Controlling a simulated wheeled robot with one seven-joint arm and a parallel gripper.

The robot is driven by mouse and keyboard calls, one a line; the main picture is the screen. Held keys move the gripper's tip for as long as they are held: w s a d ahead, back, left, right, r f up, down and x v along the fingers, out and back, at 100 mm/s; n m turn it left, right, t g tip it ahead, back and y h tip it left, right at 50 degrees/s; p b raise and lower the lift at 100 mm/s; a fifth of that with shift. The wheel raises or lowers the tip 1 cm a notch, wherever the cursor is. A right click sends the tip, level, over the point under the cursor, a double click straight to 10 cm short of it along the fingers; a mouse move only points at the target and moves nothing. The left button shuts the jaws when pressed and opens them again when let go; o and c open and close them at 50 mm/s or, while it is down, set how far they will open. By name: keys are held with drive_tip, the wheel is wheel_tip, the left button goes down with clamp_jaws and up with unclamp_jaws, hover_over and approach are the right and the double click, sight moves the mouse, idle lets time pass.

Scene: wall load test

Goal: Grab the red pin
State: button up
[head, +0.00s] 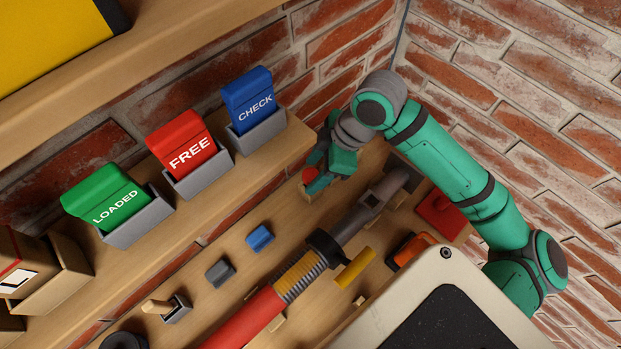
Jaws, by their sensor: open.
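A small red piece, likely the red pin (310,174), shows at the tip of my gripper (315,182), above a small light wooden block (305,194) on the lower shelf. My teal and grey gripper reaches down from the right and its fingers are open around or beside the red piece. The gripper hides part of it, so I cannot tell whether the fingers touch it.
A long red, yellow and grey tool (240,322) lies beside the gripper. Blue (260,238), grey (220,272) and yellow (355,268) blocks sit around it. Green, red and blue sign cards (182,144) stand in grey holders on a ledge. A brick wall (520,60) is close behind my arm.

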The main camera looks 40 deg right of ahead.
drive_tip(key=shift+w+a+f, duration=0.1)
drive_tip(key=shift+f, duration=0.1)
drive_tip(key=c, duration=1.2)
